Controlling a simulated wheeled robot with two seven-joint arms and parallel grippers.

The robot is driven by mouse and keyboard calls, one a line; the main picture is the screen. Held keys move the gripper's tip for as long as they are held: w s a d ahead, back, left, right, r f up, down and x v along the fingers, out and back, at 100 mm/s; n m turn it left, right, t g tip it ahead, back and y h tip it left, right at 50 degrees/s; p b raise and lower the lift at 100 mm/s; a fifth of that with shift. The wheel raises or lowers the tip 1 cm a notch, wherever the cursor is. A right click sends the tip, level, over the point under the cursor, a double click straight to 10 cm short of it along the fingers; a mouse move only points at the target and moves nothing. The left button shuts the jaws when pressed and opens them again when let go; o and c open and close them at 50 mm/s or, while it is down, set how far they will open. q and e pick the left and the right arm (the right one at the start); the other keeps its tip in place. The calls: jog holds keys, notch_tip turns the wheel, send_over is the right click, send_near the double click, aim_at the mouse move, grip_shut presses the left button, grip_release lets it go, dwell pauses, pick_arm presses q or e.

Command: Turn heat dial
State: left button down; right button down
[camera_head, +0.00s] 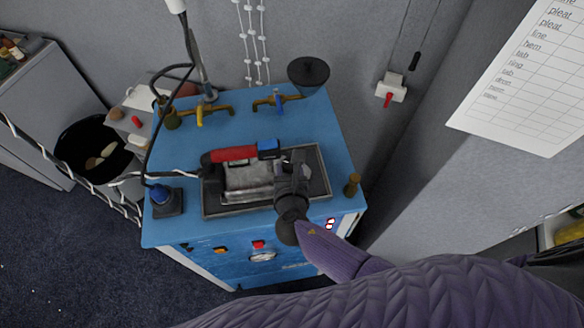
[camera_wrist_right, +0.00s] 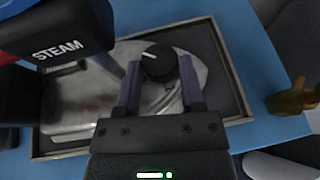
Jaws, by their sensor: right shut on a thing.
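A steam iron (camera_head: 247,180) with a red handle (camera_head: 233,154) lies in a dark tray on the blue machine. In the right wrist view its silver body (camera_wrist_right: 85,108) shows, with a black part (camera_wrist_right: 70,38) marked STEAM. The heat dial (camera_wrist_right: 158,61) is a round black knob with a white mark near its upper left. My right gripper (camera_head: 291,172) reaches over the iron's right end. In the right wrist view its fingers (camera_wrist_right: 159,72) sit on both sides of the dial and are shut on it. The head view hides the dial behind this gripper. My left gripper is out of view.
The blue machine (camera_head: 170,228) carries yellow-handled and blue-handled valves, a black round cup (camera_head: 308,72) and a brass fitting (camera_head: 352,184). A dark bucket (camera_head: 92,150) stands at left with twisted cables nearby. A wall switch (camera_head: 391,87) is behind.

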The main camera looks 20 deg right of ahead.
jog(key=shift+w+a+m+g+h+b, duration=0.1)
jog(key=shift+a+m+g+h+b, duration=0.1)
jog(key=shift+m+h, duration=0.35)
jog(key=shift+a+m+g+h+b, duration=0.1)
jog(key=shift+m+h+b, duration=0.05)
jog(key=shift+m+h, duration=0.4)
jog(key=shift+h, duration=0.3)
jog(key=shift+c, duration=1)
grip_release()
jog(key=shift+d, duration=0.1)
